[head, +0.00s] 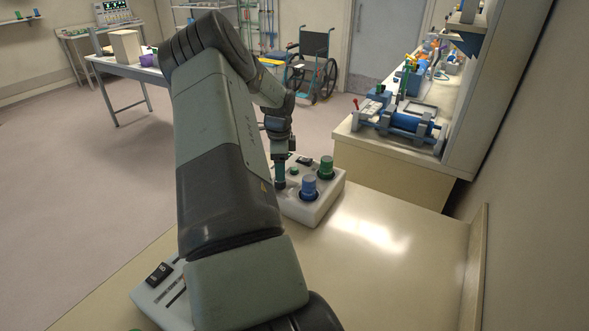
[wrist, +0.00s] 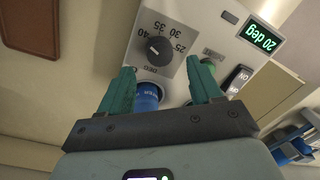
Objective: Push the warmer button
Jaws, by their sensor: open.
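A white control box (head: 327,204) sits on the counter. A green part (wrist: 211,56) is half hidden by a finger. A blue cylinder (wrist: 148,94) shows between the fingers; the head view has a blue (head: 309,187) and a green cylinder (head: 326,166) on the box. My gripper (head: 280,184) is open, pointing down at the box's left side. I cannot tell which control is the warmer button.
A second panel (head: 146,296) with a black switch lies at the lower left, partly behind my arm. Bare counter (head: 385,270) lies to the right. A bench (head: 395,165) with blue equipment, a wheelchair (head: 311,65) and a table (head: 120,70) stand farther back.

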